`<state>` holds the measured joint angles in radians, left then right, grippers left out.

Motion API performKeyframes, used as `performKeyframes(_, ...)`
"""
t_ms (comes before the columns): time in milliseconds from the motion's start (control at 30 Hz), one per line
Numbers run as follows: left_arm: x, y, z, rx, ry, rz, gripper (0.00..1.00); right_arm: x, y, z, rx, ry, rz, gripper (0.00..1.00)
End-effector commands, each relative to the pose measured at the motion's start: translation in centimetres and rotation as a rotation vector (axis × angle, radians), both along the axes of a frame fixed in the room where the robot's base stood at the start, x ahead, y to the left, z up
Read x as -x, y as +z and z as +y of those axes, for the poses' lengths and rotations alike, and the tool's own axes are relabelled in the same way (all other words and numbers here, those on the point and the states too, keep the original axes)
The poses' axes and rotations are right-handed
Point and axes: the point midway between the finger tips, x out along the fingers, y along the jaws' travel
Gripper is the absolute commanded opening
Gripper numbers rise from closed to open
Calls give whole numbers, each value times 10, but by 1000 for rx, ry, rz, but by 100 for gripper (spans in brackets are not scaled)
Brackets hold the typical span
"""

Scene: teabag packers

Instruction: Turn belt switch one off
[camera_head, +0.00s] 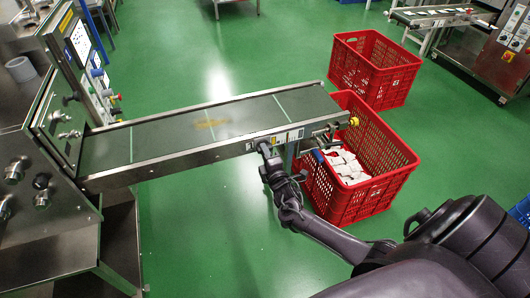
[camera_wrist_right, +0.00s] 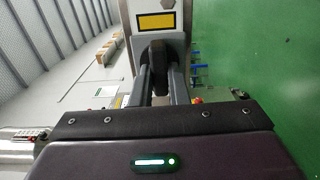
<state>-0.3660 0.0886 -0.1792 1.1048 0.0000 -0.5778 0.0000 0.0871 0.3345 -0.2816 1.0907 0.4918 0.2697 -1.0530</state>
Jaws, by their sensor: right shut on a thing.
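The belt switch (camera_wrist_right: 157,56) is a dark knob on a light plate with a yellow label (camera_wrist_right: 156,22), seen in the right wrist view. My right gripper (camera_head: 266,150) is at the near side of the conveyor belt (camera_head: 190,128), against its side panel. In the right wrist view the two fingers (camera_wrist_right: 158,80) are closed on the knob from both sides. The knob's exact setting cannot be read, as the fingers partly cover it. In the head view my gripper hides the switch. My left gripper does not show.
A red crate (camera_head: 398,190) with white packets (camera_head: 345,165) stands under the belt's right end. Another red crate (camera_head: 375,68) stands behind it. A steel machine (camera_head: 50,230) is at the left. Green floor is clear in front of the belt.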

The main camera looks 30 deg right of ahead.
Motion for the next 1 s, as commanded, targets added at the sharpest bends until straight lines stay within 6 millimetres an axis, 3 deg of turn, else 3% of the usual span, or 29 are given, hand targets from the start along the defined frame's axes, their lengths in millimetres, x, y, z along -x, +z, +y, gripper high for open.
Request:
performKeyframes(300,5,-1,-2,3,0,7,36,1,-2,0,4,1,5,0)
performKeyframes(333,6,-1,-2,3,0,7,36,1,-2,0,3,1,5,17)
performKeyframes(500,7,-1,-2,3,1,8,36,1,-1,0,2,1,4,36)
performKeyframes(767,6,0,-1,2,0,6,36,1,-1,0,1,1,2,36)
performKeyframes(1000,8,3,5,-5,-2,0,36,31,0,7,2,2,5,36)
